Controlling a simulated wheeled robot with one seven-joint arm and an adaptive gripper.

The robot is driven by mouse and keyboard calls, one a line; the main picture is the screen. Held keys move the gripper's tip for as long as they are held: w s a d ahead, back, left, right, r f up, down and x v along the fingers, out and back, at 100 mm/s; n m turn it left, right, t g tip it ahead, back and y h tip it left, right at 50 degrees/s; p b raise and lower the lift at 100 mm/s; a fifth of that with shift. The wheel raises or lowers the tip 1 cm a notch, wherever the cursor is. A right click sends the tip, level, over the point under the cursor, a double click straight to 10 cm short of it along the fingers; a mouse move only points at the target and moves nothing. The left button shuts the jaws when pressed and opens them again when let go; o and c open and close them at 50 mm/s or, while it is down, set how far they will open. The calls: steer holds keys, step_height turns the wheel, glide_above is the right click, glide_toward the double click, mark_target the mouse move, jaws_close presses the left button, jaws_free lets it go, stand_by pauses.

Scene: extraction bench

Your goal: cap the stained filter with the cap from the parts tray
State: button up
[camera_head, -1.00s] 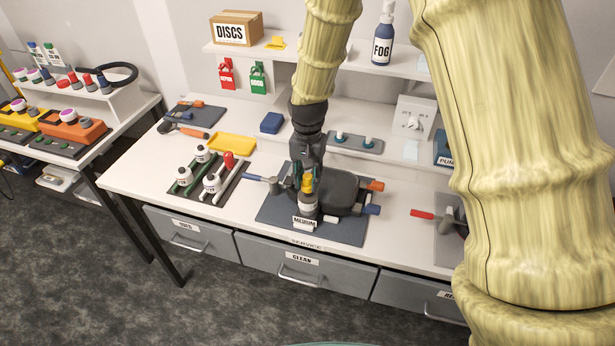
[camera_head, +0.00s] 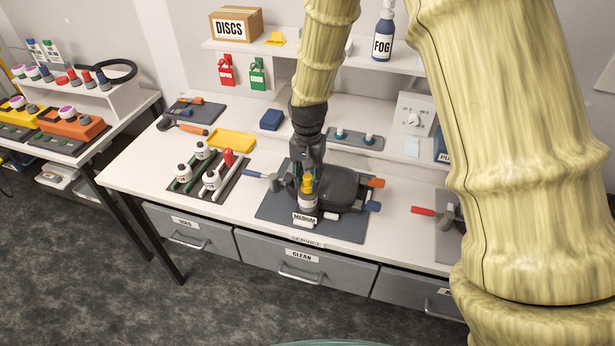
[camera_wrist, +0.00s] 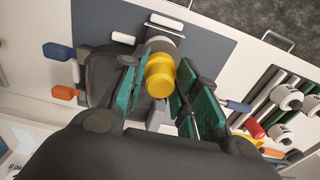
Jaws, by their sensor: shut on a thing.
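A yellow cap-like piece (camera_head: 308,184) sits between my gripper's (camera_head: 306,186) fingers, over the dark mat at the middle of the bench. In the wrist view the green finger pads flank the yellow piece (camera_wrist: 160,77), and my gripper (camera_wrist: 160,88) is shut on it. Directly below is an upright grey and white cylinder (camera_head: 308,201), apparently the filter. The yellow piece is in line with its top; I cannot tell whether it is seated. Any stain is not clear. A dark rounded device (camera_head: 338,187) stands right beside it.
A "MEDIUM" label (camera_head: 304,219) stands at the mat's (camera_head: 350,232) front. A rack (camera_head: 233,184) with white bottles and a yellow tray (camera_head: 232,144) are to the left. Bare bench lies in front and left.

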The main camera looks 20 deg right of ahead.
mark_target(308, 176)
steer(key=shift+f, duration=0.4)
steer(key=o, duration=1.2)
step_height(308, 176, up, 12)
